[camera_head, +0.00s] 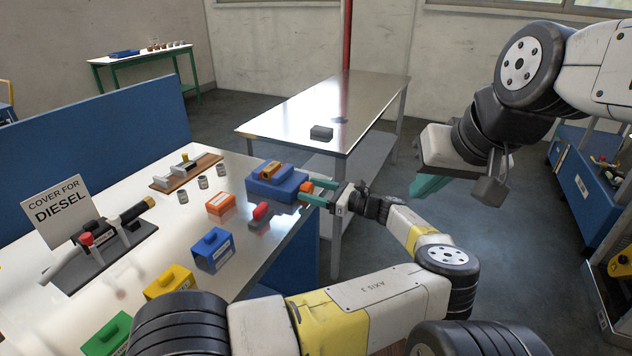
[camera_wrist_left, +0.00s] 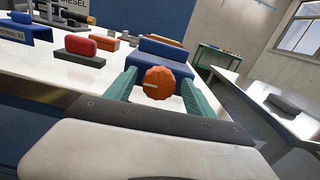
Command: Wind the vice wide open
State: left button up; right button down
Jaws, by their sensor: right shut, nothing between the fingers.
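The blue vice (camera_head: 272,186) stands at the right edge of the white bench, with an orange and brown piece (camera_head: 270,170) at its top. Its orange round knob (camera_wrist_left: 158,83) faces my left gripper and has a pale mark on its face. The knob also shows in the head view (camera_head: 305,188). My left gripper (camera_head: 316,191) is open, its green fingers on either side of the knob with small gaps visible in the left wrist view. How far apart the vice jaws are cannot be told. My right gripper (camera_head: 430,186) is shut and empty, held high at the right.
A red-handled block (camera_head: 260,214), an orange box (camera_head: 221,204), a blue box (camera_head: 213,250) and small metal cups (camera_head: 203,182) stand left of the vice. A sign (camera_head: 60,210) stands farther left. A steel table (camera_head: 330,105) with a dark block (camera_head: 321,133) is behind.

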pick_arm(q)
jog(key=c, duration=1.2)
jog(key=shift+n, duration=2.2)
jog(key=shift+c, duration=0.2)
jog(key=o, duration=1.4)
jog(key=shift+c, duration=0.2)
